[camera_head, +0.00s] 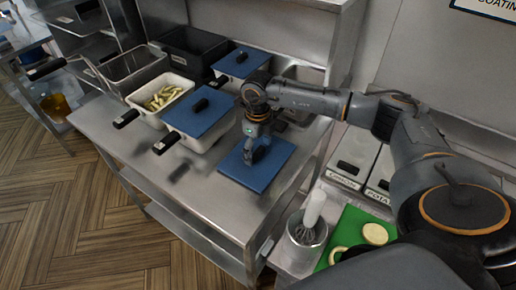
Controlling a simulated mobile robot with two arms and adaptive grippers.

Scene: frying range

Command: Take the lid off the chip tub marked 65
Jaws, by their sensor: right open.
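My right gripper (257,152) points down just over a blue lid (240,174) that lies flat on the steel counter; it is open, and whether it touches the lid I cannot tell. The arm hides part of this lid. A white tub (178,138) with a blue lid (197,112) and black knob stands left of it. Another blue lid (239,62) covers a tub behind. An uncovered white tub (147,116) holds pale chips (164,97). I cannot read the number 65 on any tub. My left gripper is out of view.
The steel counter (200,185) is bare toward its front edge. A wire fry basket (130,70) and a dark bin (190,48) stand at the back left. At the lower right are a steel pot (307,236) with a whisk, a green board (352,225) and labelled bins (354,160).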

